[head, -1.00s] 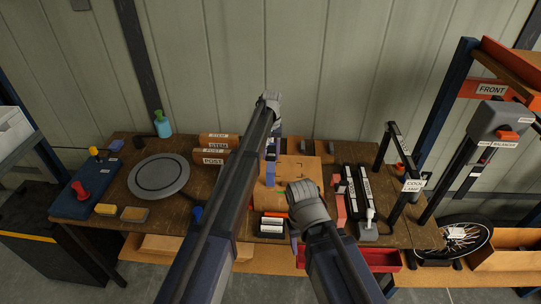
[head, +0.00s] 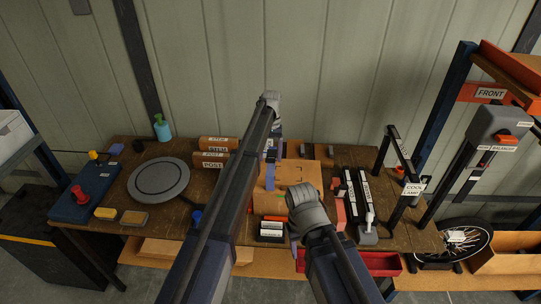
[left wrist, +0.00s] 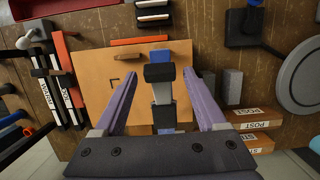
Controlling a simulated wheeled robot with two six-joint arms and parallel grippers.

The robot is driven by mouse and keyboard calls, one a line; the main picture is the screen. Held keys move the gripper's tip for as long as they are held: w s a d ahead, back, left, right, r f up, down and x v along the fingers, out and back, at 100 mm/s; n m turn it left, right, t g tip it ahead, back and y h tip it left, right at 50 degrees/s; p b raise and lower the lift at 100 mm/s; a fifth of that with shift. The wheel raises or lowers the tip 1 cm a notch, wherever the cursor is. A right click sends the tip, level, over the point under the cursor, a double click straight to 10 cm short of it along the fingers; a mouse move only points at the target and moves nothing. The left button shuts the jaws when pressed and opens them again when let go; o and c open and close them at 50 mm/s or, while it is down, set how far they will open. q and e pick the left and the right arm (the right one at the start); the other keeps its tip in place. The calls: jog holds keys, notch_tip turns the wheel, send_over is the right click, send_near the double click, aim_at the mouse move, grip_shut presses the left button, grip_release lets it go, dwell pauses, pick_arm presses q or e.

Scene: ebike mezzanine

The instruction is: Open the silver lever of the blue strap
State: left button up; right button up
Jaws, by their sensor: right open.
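An orange-tan board (head: 297,172) lies on the bench, and a blue strap (head: 269,178) shows on it beside my left arm. In the left wrist view the blue strap (left wrist: 164,116) runs over the board, with a black block (left wrist: 159,72) and a silver-grey piece (left wrist: 163,93), likely the lever, along it. My left gripper (left wrist: 162,75) is open, its purple fingers apart on either side of the strap and touching nothing that I can make out. My right gripper (head: 294,246) is low at the board's front; its fingertips are mostly hidden by its wrist.
A grey round plate (head: 158,180) is farther left. Black labelled bars (head: 358,205) and a black COOL LAMP stand (head: 404,150) are on the right.

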aim_at(270, 175)
pick_arm(q)
jog(key=shift+o, duration=0.2)
jog(key=shift+s+f, duration=0.25)
jog(key=shift+s, duration=0.1)
jog(key=s+f+t+b, duration=0.2)
jog(key=t, duration=0.1)
jog(key=f+t+b, duration=0.2)
jog(key=t+b, duration=0.1)
jog(key=shift+s+f, duration=0.15)
jog(key=shift+s, duration=0.25)
jog(key=shift+f+t+b, duration=0.2)
jog(key=shift+t+b, duration=0.2)
jog(key=shift+b, duration=0.15)
jog(key=shift+r, duration=0.2)
jog(key=p+v, duration=0.8)
jog(key=s+d+f+m+g+b, duration=0.1)
jog(key=s+f+m+g+b, duration=0.1)
jog(key=s+f+b, duration=1.7)
jog(key=shift+f+y+b, duration=0.3)
jog(key=shift+f, duration=0.5)
